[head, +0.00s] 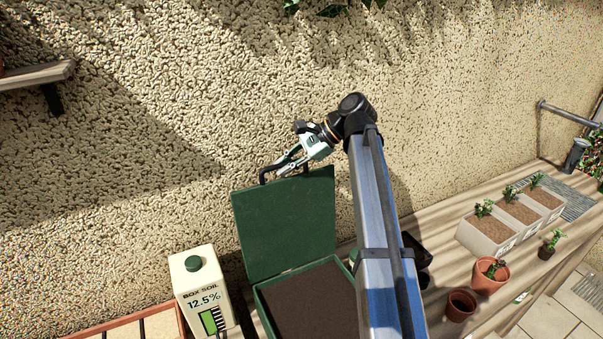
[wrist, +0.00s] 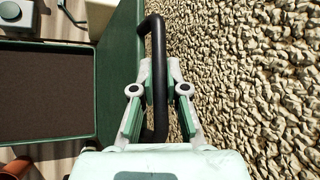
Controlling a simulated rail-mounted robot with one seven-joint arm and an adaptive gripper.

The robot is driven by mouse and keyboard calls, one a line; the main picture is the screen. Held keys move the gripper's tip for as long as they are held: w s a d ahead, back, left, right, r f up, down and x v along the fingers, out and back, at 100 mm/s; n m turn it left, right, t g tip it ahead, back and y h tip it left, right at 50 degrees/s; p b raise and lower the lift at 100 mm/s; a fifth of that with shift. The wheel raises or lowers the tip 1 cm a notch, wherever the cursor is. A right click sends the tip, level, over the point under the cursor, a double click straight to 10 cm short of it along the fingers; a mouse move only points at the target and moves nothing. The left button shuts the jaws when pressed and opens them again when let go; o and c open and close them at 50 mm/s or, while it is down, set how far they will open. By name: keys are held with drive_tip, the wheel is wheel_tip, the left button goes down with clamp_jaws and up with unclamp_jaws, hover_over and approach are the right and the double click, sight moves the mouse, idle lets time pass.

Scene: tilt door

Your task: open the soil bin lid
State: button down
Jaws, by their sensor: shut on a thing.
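The soil bin is a green box with dark brown soil (head: 312,303) inside; the soil also shows in the wrist view (wrist: 45,95). Its green lid (head: 285,222) stands up, raised from the bin and near the pebbled wall. A black handle (head: 268,174) sits at the lid's upper edge. In the wrist view the handle (wrist: 154,50) runs between the fingers. My gripper (head: 283,169) is shut on the handle; its fingers also show in the wrist view (wrist: 157,92). The lid's edge is seen nearly side-on in the wrist view.
A white soil meter box (head: 201,291) stands left of the bin. White planters (head: 490,231) and terracotta pots (head: 489,276) stand on the wooden bench to the right. A wooden shelf (head: 36,76) is on the wall at upper left. The pebbled wall (head: 130,130) is close behind the lid.

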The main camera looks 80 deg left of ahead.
drive_tip(key=shift+s+a, duration=0.1)
drive_tip(key=shift+a, duration=0.15)
drive_tip(key=c, duration=1.5)
unclamp_jaws()
drive_tip(key=v, duration=1.2)
